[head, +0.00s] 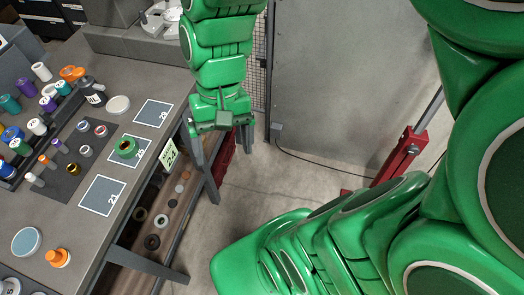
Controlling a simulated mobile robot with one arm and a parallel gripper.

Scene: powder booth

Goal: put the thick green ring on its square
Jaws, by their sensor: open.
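The thick green ring (127,147) lies flat on the grey bench, on the middle one of three blue-grey squares with white outlines. That middle square (138,160) is partly covered by the ring, which sits toward its far left part. Whether the ring is wholly inside the outline is hard to tell. My gripper (221,142) is open and empty. It points down beyond the bench's right edge, to the right of the ring and well apart from it.
Two bare squares, a far one (153,112) and a near one (103,195), flank the middle one. A numbered tag (170,153) hangs at the bench edge. A dark mat (72,185) with small rings and plugs lies left. A lower shelf (165,215) holds several rings.

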